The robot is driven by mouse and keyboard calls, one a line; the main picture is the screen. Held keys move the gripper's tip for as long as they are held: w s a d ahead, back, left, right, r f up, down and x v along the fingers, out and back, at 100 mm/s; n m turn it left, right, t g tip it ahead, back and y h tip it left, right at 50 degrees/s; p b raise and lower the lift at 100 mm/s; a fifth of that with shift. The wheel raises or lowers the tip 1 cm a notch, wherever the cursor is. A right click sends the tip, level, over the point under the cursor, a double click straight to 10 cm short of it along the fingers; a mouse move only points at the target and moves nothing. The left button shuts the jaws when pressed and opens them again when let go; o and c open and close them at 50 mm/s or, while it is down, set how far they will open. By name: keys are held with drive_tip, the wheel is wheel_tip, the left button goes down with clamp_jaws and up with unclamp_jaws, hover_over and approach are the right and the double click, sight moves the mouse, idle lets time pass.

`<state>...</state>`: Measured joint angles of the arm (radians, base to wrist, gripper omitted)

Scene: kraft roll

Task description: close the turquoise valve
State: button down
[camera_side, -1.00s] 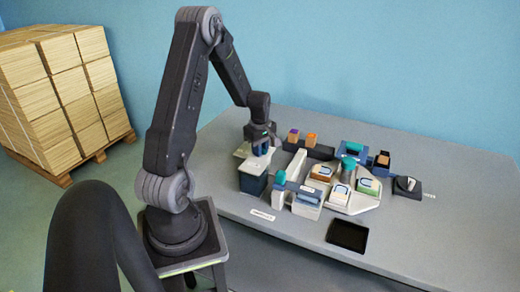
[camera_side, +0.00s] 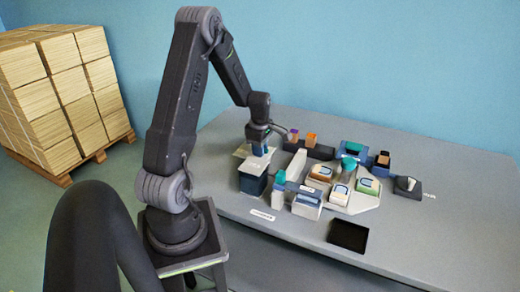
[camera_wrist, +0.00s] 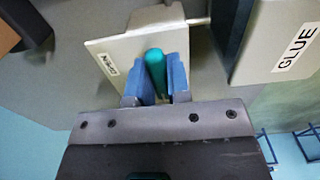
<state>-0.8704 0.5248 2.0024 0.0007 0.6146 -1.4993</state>
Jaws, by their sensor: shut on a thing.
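The turquoise valve handle (camera_wrist: 156,72) is a slim upright bar on a pale plate (camera_wrist: 110,52) with a small label. It sits between the two blue fingers of my gripper (camera_wrist: 158,80), which are shut on it. In the side view, my gripper (camera_side: 259,150) points down at the pale plate (camera_side: 242,151), above the dark blue glue box (camera_side: 252,184). There the fingers hide the handle.
A box labelled GLUE (camera_wrist: 285,40) is close at the right of the wrist view. Right of my gripper are a pale bar (camera_side: 297,164), trays with blocks (camera_side: 340,194) and turquoise-topped parts (camera_side: 348,162).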

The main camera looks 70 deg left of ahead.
drive_tip(key=c, duration=1.1)
unclamp_jaws()
wheel_tip(320, 180, up, 14)
drive_tip(key=shift+f, duration=0.1)
drive_tip(key=d+r+m+t+y, duration=0.1)
drive_tip(key=d+r+m, duration=0.4)
drive_tip(key=d, duration=0.4)
drive_tip(key=d+r+m+t, duration=0.1)
drive_tip(key=d+r+m, duration=0.1)
drive_tip(key=d+m, duration=0.55)
drive_tip(key=s+d+m+t, duration=0.1)
drive_tip(key=s+d+m, duration=0.2)
drive_tip(key=d+m, duration=0.2)
drive_tip(key=s+d+r+m+t, duration=0.1)
drive_tip(key=s+d+m, duration=0.1)
drive_tip(key=d+m, duration=0.2)
drive_tip(key=s+d+m+t+h, duration=0.1)
drive_tip(key=s+d+m, duration=0.2)
drive_tip(key=d+m, duration=0.2)
drive_tip(key=shift+s+d+r+m+t, duration=0.3)
drive_tip(key=shift+s+d+r+m, duration=0.1)
drive_tip(key=shift+d, duration=0.25)
